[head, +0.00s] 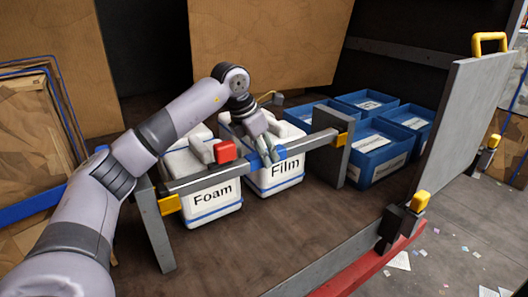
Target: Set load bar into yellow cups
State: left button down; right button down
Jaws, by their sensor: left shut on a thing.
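The load bar (210,177) is a long grey bar with a blue section in its middle. It spans in front of two white bins, between two grey uprights. One yellow cup (169,204) is on the left upright, at or just below the bar's left end. The other yellow cup (342,139) is on the right upright, by the bar's right end. I cannot tell whether either end rests in its cup. My left gripper (269,156) is shut on the load bar near the blue section. My right gripper is not in view.
White bins labelled Foam (213,206) and Film (280,179) stand close behind the bar. A red block (225,151) shows just above the bar. Blue crates (372,161) stand at right. A grey panel (470,120) with a yellow handle stands at far right. The brown deck in front is clear.

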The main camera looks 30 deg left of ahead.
pick_arm(q)
jog(key=shift+f, duration=0.2)
jog(key=c, duration=1.5)
grip_release()
jog(key=shift+r, duration=0.1)
jog(key=o, duration=0.4)
jog(key=shift+s+d, duration=0.1)
jog(key=shift+s, duration=0.05)
jog(key=shift+f, duration=0.35)
jog(key=v, duration=1.2)
jog(key=shift+r, duration=0.2)
